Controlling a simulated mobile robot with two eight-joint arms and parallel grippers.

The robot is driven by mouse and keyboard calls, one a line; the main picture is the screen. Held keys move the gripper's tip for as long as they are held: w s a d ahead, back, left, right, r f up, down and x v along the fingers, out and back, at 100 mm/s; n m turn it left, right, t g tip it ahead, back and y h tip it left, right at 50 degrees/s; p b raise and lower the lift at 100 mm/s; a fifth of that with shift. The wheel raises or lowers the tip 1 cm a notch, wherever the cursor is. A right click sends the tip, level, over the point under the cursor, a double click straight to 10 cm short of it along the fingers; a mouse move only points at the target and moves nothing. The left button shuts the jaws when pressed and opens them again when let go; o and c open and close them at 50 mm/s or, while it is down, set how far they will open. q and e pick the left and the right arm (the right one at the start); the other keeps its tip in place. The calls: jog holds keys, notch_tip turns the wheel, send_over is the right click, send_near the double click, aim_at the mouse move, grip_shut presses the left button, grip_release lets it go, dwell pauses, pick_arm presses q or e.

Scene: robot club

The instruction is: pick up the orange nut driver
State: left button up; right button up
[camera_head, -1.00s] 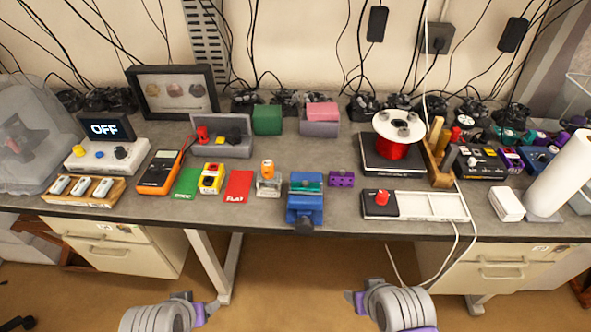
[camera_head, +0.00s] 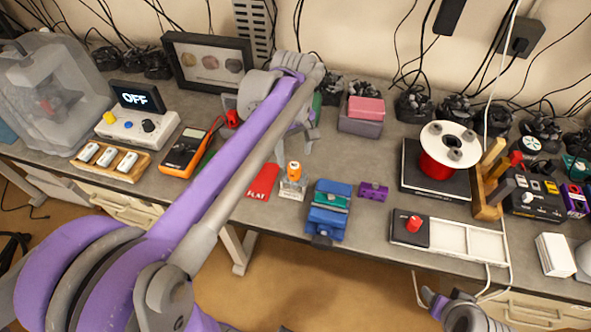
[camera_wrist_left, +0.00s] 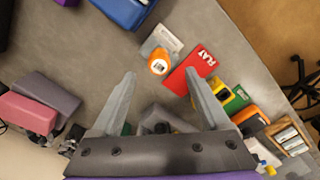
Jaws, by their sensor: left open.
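The orange nut driver (camera_head: 294,169) stands upright in a small grey holder (camera_head: 292,188) near the front of the bench. In the left wrist view the orange nut driver (camera_wrist_left: 159,64) shows from above, its holder (camera_wrist_left: 163,41) just beyond it. My left gripper (camera_head: 298,148) is open and empty, over the bench a little behind the driver. In the wrist view its spread fingers (camera_wrist_left: 160,76) point toward the driver, with no contact seen. My right gripper (camera_head: 436,297) is partly in view at the bottom right, below the bench front; its jaws are unclear.
A red FLAT card (camera_head: 260,181) lies left of the holder. A blue vise (camera_head: 328,222) and a purple block (camera_head: 373,191) stand to its right. A grey box with a pink block (camera_head: 362,113) stands farther back. My left arm hides part of the left bench.

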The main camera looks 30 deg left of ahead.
aim_at(295, 166)
pick_arm(q)
notch_tip(295, 166, down, 7)
jog(key=shift+w+a+r, duration=0.1)
jog(key=shift+r, duration=0.1)
dwell(0.3)
grip_shut()
